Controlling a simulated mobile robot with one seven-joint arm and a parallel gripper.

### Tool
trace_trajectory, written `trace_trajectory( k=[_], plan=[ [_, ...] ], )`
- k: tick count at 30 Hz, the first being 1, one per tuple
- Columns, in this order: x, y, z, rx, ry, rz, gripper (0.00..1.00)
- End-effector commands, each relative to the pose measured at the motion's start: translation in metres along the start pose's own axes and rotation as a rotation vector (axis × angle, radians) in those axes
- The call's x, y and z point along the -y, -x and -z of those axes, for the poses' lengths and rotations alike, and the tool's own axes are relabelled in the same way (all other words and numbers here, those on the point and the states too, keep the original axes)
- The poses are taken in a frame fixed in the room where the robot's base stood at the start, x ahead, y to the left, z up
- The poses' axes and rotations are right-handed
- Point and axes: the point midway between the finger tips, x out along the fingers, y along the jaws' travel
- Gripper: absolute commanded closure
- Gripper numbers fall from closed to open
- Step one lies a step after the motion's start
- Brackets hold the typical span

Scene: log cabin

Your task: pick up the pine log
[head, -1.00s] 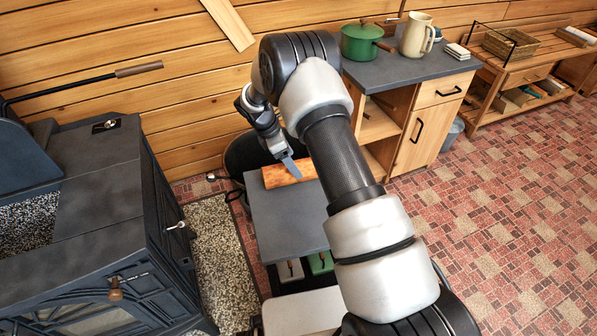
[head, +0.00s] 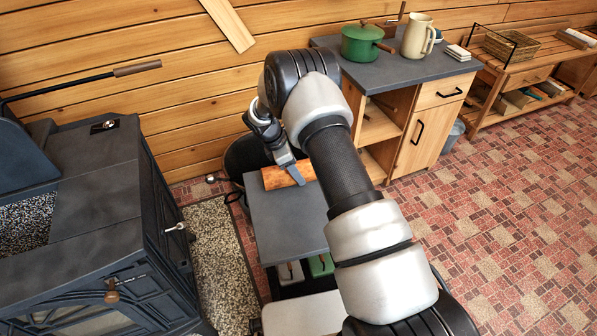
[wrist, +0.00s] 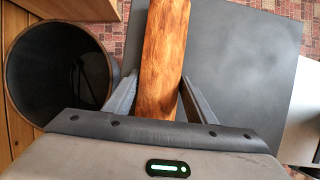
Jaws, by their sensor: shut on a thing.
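The pine log (head: 277,178) is an orange-brown piece of wood at the back edge of a grey-topped low unit (head: 288,222). In the wrist view the log (wrist: 164,48) runs lengthwise between the two fingers. My gripper (head: 298,178) is at the log in the head view, with one finger showing on its near side. In the wrist view my gripper (wrist: 157,95) is shut on the log. The far finger is hidden in the head view, and I cannot tell whether the log is clear of the top.
A dark round bin (wrist: 58,65) stands left of the log in the wrist view. A black stove (head: 90,220) is at left. A cabinet (head: 430,70) with a green pot (head: 361,43) and a cream pitcher (head: 417,35) stands behind right. Tiled floor is open at right.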

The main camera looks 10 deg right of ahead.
Motion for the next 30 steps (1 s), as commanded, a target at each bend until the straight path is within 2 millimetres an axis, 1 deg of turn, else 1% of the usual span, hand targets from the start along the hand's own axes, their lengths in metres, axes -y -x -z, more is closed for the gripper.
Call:
trace_trajectory(
  k=[5,8,15,18,21,25,30],
  plan=[
    [-0.001,0.002,-0.001,0.0,0.0,-0.002,0.85],
    [-0.001,0.011,-0.004,0.0,-0.001,-0.003,0.85],
    [-0.001,0.054,-0.022,-0.001,-0.001,-0.004,0.85],
    [-0.001,0.071,-0.029,-0.001,-0.001,-0.004,0.85],
    [-0.001,0.083,-0.034,0.0,-0.001,-0.003,0.85],
    [-0.001,0.092,-0.038,-0.001,0.0,-0.002,0.85],
    [0.0,0.093,-0.038,0.0,0.001,-0.001,0.85]
  ],
)
